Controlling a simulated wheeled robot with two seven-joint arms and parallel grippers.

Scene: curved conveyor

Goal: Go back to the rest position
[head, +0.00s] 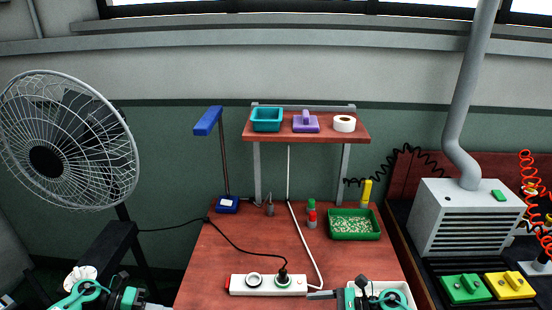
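My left gripper (145,304) is at the bottom left, beside the table's left edge. It is partly cut off by the frame, and no object shows in it. My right gripper (322,295) is low at the bottom, its grey fingers pointing left near the right end of the white power strip (240,284). Its fingers look like one narrow bar, so I cannot tell whether they are open or shut. A black plug (283,273) with a cable stands in the strip's right socket.
The red-brown table (230,250) bears a blue lamp (208,120), a green tray (354,224) and small bottles (312,216). A shelf (300,130) stands behind. A fan (60,140) is at left, a grey vented box (465,220) at right. The table's middle is mostly clear except for cables.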

